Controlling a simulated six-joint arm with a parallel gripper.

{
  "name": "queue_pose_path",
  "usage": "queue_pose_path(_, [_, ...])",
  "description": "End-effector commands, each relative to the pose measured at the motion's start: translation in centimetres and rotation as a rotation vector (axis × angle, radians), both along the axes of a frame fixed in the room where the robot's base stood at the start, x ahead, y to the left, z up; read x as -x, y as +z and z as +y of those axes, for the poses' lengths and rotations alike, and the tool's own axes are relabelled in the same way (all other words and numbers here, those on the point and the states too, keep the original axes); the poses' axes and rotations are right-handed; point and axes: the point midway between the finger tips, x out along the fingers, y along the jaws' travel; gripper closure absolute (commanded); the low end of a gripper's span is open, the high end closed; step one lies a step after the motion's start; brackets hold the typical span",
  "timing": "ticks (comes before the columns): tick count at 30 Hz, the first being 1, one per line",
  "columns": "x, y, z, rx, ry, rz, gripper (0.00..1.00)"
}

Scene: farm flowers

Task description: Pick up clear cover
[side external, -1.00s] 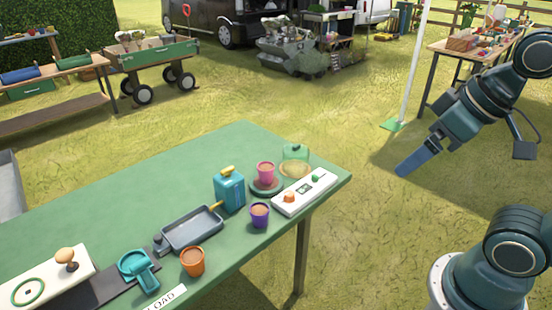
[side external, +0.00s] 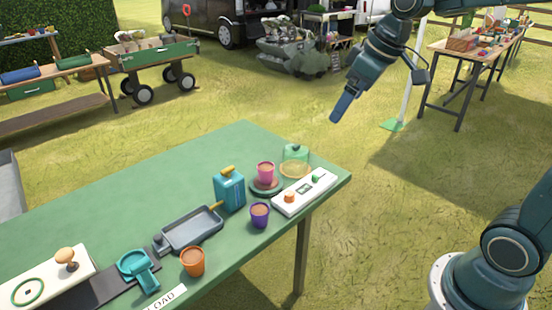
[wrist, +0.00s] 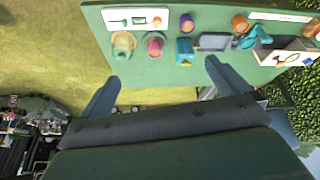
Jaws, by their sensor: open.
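The clear cover (side external: 296,153) is a see-through, green-tinted dome at the far right corner of the green table (side external: 120,195). It sits at a round yellowish base (side external: 295,169). In the wrist view the cover (wrist: 123,42) shows as a pale round shape near the table edge, left of the pink cup (wrist: 155,44). My gripper (side external: 342,108) is in the air, up and to the right of the cover, apart from it. In the wrist view my gripper (wrist: 162,76) has its two fingers wide apart with nothing between them.
Close to the cover are the pink cup (side external: 265,171) on a round dish, a white panel with knobs (side external: 304,192), a purple cup (side external: 259,214) and a teal can (side external: 229,190). A grey tray (side external: 190,232) and an orange cup (side external: 193,261) stand further left.

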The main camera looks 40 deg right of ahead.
Motion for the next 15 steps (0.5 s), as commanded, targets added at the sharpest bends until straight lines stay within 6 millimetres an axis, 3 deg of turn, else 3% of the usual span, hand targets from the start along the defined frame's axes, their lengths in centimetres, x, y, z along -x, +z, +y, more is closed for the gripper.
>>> queue_pose_path(3, [-2.9,-0.8,-1.3,0.001,0.031,0.015,0.0])
queue_pose_path(15, [-11.3,-5.1,-6.1,-0.002,0.149,0.038,0.0])
